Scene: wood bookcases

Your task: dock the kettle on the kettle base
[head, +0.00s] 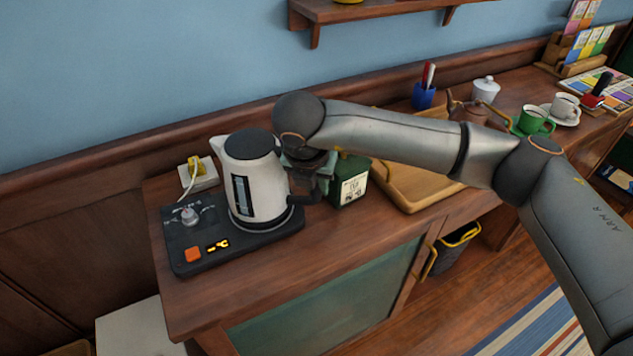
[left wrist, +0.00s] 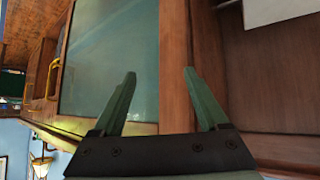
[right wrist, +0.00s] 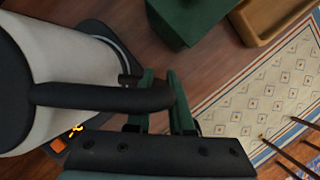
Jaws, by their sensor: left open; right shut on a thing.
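The white kettle (head: 256,185) with a black lid stands upright at the right part of the black kettle base (head: 190,262). The base has an orange button and a lit yellow display. I cannot tell whether the kettle is fully seated, as its underside is hidden. My right gripper (head: 312,184) is shut on the kettle's black handle. In the right wrist view the handle (right wrist: 100,97) runs between the green fingers (right wrist: 160,102), and the kettle body fills the left side. My left gripper (left wrist: 158,98) is open and empty, in front of the cabinet's glass door.
A dark green tin (head: 348,182) stands close to the right of the handle. A wooden tray (head: 405,200) lies beyond it. Cups and a teapot stand farther right.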

